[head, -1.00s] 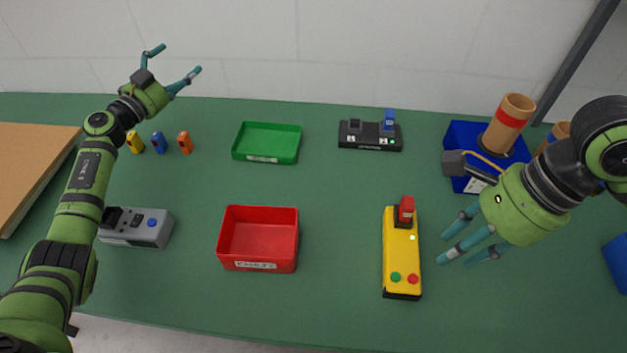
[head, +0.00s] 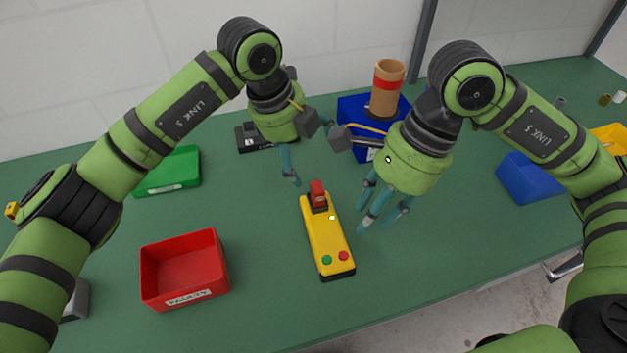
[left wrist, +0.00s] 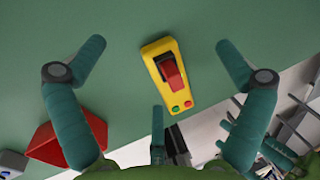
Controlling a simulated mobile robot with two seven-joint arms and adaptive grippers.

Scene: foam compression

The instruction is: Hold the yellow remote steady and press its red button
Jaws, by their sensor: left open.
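The yellow remote (head: 328,240) lies on the green table in the middle of the head view. A raised red block (head: 318,195) on a black base is at its far end, and a green button (head: 326,259) and a round red button (head: 344,255) are at its near end. My left gripper (head: 310,180) is open above the remote's far end; one finger is partly hidden. In the left wrist view the remote (left wrist: 157,48) shows between its spread fingers (left wrist: 160,60), touching neither. My right gripper (head: 375,225) is right of the remote, empty, its fingers apart.
A red bin (head: 208,283) labelled FAULTY stands left of the remote, with a green tray (head: 170,187) behind it. A blue bin (head: 350,110) with a brown tube (head: 387,90) is behind my grippers. Another blue bin (head: 522,190) is at right. The table in front is clear.

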